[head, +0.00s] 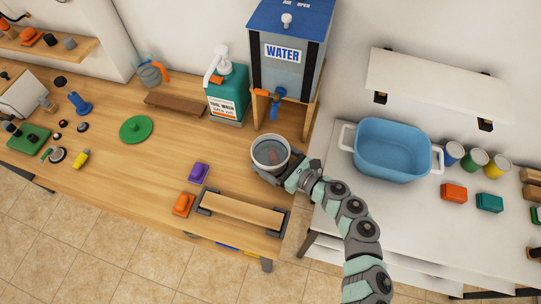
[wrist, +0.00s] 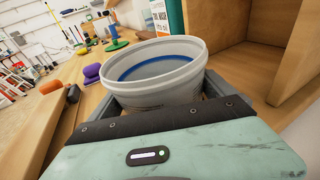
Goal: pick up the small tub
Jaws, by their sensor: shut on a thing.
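The small tub (head: 270,152) is a round, light grey tub with an open top and a blue band around its inner wall. My gripper (head: 272,172) is shut on it from the near right side. In the wrist view the tub (wrist: 155,85) sits upright between the fingers of my gripper (wrist: 155,102), with its rim above them. Its base is hidden, so I cannot tell whether it touches the wooden bench (head: 125,180).
A blue water tank (head: 288,52) with a tap stands behind the tub. A teal tool wash bottle (head: 229,93) is beside it. A wooden board in a dark frame (head: 241,211) lies in front. A large blue basin (head: 390,150) stands on the white counter at right.

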